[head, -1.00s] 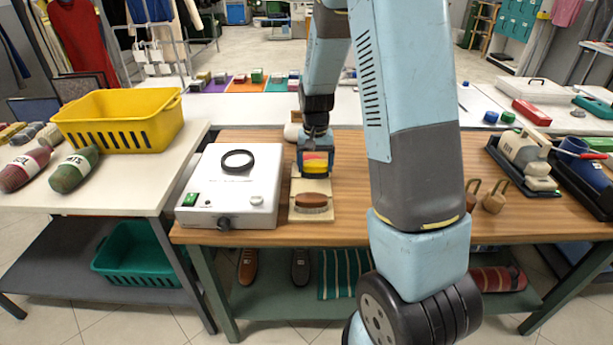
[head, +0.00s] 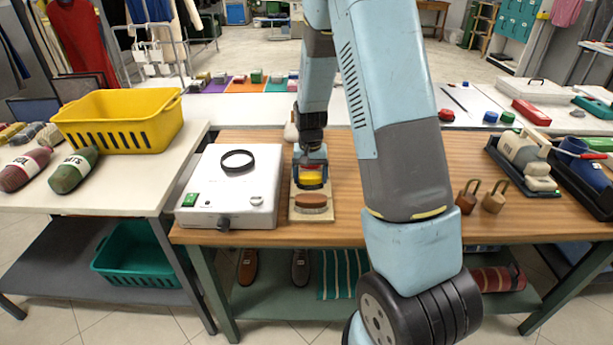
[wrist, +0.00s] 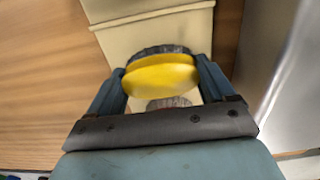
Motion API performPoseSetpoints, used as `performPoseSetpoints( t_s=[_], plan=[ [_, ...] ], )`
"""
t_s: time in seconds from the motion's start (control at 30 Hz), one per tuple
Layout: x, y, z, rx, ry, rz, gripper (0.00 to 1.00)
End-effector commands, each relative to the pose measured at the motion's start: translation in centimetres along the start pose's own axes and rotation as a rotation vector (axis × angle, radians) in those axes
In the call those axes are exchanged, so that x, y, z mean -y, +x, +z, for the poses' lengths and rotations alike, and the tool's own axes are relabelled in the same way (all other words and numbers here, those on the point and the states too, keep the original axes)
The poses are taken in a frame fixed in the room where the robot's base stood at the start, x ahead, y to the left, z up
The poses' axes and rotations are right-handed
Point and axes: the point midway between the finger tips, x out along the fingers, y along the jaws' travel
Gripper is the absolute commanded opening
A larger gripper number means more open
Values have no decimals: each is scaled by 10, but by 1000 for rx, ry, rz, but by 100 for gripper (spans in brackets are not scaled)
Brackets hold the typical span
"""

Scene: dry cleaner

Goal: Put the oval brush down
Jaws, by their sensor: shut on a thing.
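The oval brush (head: 311,177) has a yellow top and dark bristles. My gripper (head: 311,170) is shut on it, pointing down over a long beige board (head: 328,216) on the wooden table. In the wrist view the yellow brush (wrist: 160,76) sits between the two fingers, above the beige board (wrist: 150,36). I cannot tell whether its bristles touch the board. A brown-topped brush (head: 311,202) rests on the board's near part, just in front of the held one. A small grey bristly patch (wrist: 168,103) shows just below the yellow brush in the wrist view.
A white machine (head: 262,184) with a black ring stands close left of the board. My arm passes over the table to the right. Two brown padlock-shaped weights (head: 494,198) and a tray with an iron-like tool (head: 525,152) stand further right. Bare wood lies right of the board.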

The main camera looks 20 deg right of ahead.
Motion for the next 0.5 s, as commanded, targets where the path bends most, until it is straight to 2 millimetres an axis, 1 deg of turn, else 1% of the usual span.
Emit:
performPoseSetpoints(
  t_s=[0.03,0.2,0.4,0.5],
  plan=[
    [0,0,0,0,0,0,86],
    [0,0,0,0,0,0,100],
    [0,0,0,0,0,0,100],
    [0,-3,0,-1,0,0,100]
  ],
)
